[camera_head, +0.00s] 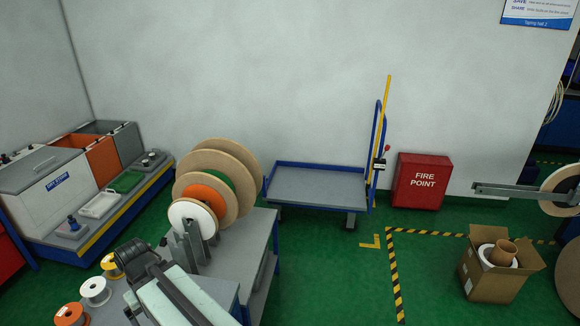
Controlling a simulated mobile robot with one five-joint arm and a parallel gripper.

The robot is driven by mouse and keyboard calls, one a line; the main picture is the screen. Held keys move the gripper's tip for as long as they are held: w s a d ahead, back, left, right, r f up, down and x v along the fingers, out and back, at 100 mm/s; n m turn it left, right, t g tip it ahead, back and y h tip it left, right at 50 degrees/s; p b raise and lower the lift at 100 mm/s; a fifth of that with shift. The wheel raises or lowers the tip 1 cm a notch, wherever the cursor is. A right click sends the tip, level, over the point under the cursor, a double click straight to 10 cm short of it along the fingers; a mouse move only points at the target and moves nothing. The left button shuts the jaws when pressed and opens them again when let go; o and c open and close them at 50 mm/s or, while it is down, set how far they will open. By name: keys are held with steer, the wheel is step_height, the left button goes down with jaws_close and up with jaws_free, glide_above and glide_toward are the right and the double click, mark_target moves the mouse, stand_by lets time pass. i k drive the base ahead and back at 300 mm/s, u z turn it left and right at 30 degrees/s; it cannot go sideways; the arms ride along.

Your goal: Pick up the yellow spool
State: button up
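The yellow spool (108,263) is small, with pale flanges and a yellow band, at the lower left. It is in a row with a white spool and an orange spool. My gripper (126,256) is dark, at the end of my pale arm, and appears right beside the yellow spool on its right. The gripper overlaps the spool's right side in this view, so I cannot tell whether they touch. Its fingertips are not clear enough to show whether they are open or shut.
The white spool (96,291) and orange spool (71,314) sit nearer than the yellow one. A grey bench (258,230) carries a rack of large reels (228,160). A blue trolley (318,187), red fire box (420,181) and cardboard box (490,280) stand farther right. Green floor between is clear.

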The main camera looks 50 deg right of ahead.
mark_target(108, 263)
steer(key=u, duration=3.1)
steer(key=k, duration=1.5)
steer(key=z, duration=1)
steer(key=i, duration=1)
steer(key=u, duration=0.1)
